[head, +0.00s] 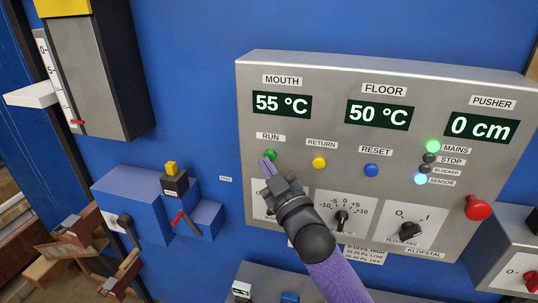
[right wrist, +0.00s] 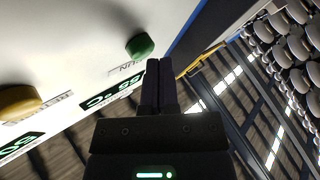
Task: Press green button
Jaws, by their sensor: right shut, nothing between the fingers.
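The green button (head: 270,155) sits under the RUN label at the left of the grey control panel (head: 400,62). My right gripper (head: 267,163) is shut and empty, with its fingertips right by the green button in the head view. In the right wrist view, the green button (right wrist: 140,46) is up and left of the shut fingertips (right wrist: 160,64), and a gap shows between them. Whether the fingers touch it cannot be told from the head view. My left gripper is not in view.
A yellow button (head: 319,162) and a blue button (head: 371,170) lie to the right in the same row. A red knob (head: 478,207) stands out at the panel's right. A blue box with a lever (head: 178,218) juts out at the left.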

